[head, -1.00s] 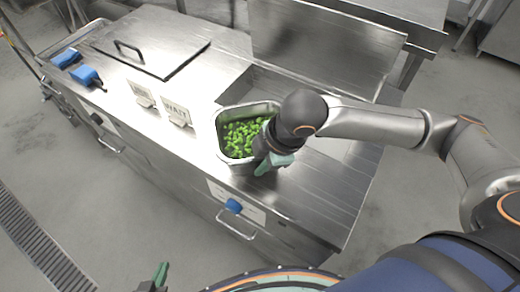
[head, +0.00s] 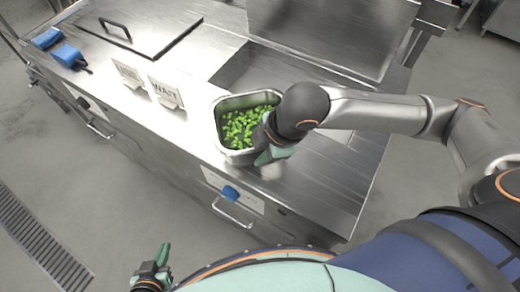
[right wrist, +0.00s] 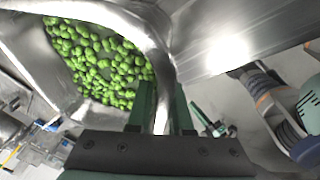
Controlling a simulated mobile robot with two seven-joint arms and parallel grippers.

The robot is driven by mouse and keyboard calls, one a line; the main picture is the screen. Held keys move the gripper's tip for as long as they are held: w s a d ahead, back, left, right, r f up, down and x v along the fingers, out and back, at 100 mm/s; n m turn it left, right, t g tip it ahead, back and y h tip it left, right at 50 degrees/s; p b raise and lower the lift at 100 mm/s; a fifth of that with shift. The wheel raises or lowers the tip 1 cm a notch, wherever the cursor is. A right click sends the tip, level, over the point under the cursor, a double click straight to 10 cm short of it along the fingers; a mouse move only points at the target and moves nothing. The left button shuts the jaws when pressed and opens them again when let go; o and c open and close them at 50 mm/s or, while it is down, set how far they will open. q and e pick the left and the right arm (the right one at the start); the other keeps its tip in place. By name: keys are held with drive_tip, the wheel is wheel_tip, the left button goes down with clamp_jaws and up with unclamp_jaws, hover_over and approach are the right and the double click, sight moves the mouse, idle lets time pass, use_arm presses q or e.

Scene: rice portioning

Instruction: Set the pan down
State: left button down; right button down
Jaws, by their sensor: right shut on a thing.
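The pan (head: 222,108) is a deep steel container holding green vegetable pieces (head: 238,128). It is near the front edge of the counter, beside the rectangular well; whether its base touches the counter is not clear. My right gripper (head: 268,152) is shut on the pan's near right wall. In the right wrist view the pan's rim (right wrist: 150,25) runs down between the two green fingers (right wrist: 162,110). My left gripper (head: 150,268) is low in the head view, away from the counter, empty, with its fingers apart.
The steel counter (head: 310,185) has bare room right of the pan. A rectangular well (head: 238,75) lies behind it. Two small label stands (head: 165,93), blue-handled items (head: 68,55) and a handled lid (head: 140,35) are to the left. A blue knob (head: 230,193) is on the front.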

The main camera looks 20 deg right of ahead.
drive_tip(key=shift+r, duration=0.1)
drive_tip(key=c, duration=1.2)
unclamp_jaws()
drive_tip(key=shift+s, duration=0.1)
drive_tip(key=o, duration=0.4)
drive_tip(key=shift+c, duration=0.2)
drive_tip(key=p+v, duration=0.2)
drive_tip(key=v, duration=1)
